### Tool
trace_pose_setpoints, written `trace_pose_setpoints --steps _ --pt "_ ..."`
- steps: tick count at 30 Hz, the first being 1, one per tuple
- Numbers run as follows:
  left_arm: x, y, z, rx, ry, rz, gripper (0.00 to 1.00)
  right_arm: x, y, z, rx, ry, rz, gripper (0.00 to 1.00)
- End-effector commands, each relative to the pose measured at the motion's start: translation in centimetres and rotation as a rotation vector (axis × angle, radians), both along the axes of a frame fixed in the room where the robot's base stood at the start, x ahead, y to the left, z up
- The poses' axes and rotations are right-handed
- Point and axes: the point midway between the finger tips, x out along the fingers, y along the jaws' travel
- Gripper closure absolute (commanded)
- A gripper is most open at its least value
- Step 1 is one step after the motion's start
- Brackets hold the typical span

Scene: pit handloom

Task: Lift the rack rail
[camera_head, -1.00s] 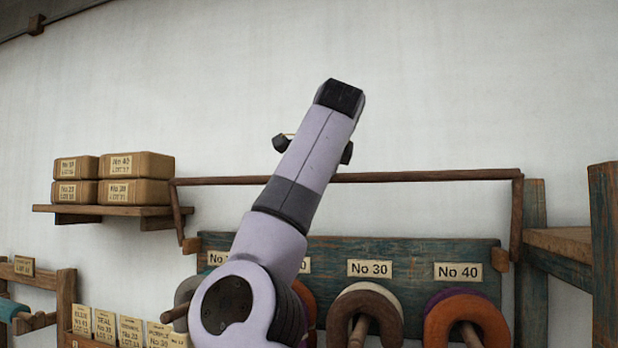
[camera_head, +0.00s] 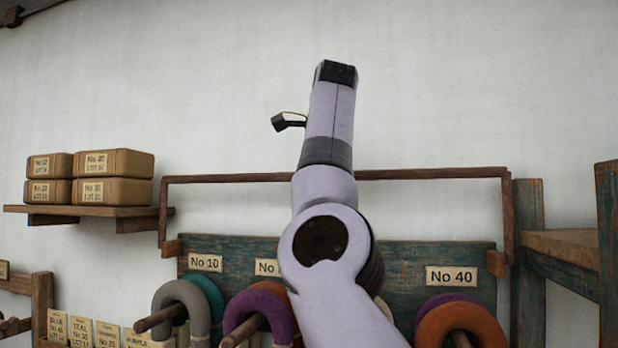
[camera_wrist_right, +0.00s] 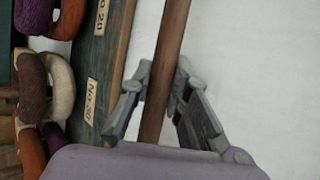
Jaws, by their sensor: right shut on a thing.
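The rack rail (camera_head: 430,173) is a thin brown wooden bar joined to two side arms above a blue-green board. It also shows in the right wrist view (camera_wrist_right: 168,60), running between the fingers. My right gripper (camera_wrist_right: 163,75) is shut on the rail, one finger on each side. In the head view my right arm crosses in front of the rail, hiding part of its middle; the fingers are not clear there. My left gripper is in neither view.
The board (camera_head: 400,262) carries number labels and pegs with coloured yarn hanks (camera_head: 460,328). A shelf (camera_head: 75,211) with boxes (camera_head: 113,163) is at left. A wooden frame (camera_head: 565,246) stands at right. The wall above the rail is clear.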

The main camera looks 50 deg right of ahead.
Motion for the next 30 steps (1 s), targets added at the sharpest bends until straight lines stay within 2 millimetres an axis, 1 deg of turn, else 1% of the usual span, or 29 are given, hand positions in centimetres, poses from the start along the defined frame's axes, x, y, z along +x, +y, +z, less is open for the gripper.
trace_pose_setpoints --steps 13,14,18,23,30 --pt "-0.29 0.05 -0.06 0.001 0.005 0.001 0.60 0.00 -0.07 -0.20 0.004 0.007 -0.001 1.00" --pt "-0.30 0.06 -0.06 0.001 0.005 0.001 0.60 0.00 -0.07 -0.20 0.004 0.007 -0.001 0.81" --pt "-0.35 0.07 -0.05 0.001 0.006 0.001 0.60 0.00 -0.05 -0.16 0.004 0.006 0.000 0.72" --pt "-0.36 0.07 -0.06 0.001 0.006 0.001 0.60 0.00 -0.03 -0.10 0.004 0.004 -0.001 0.62" --pt "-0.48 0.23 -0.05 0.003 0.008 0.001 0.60 -0.02 -0.01 -0.04 0.003 0.003 0.000 0.62"
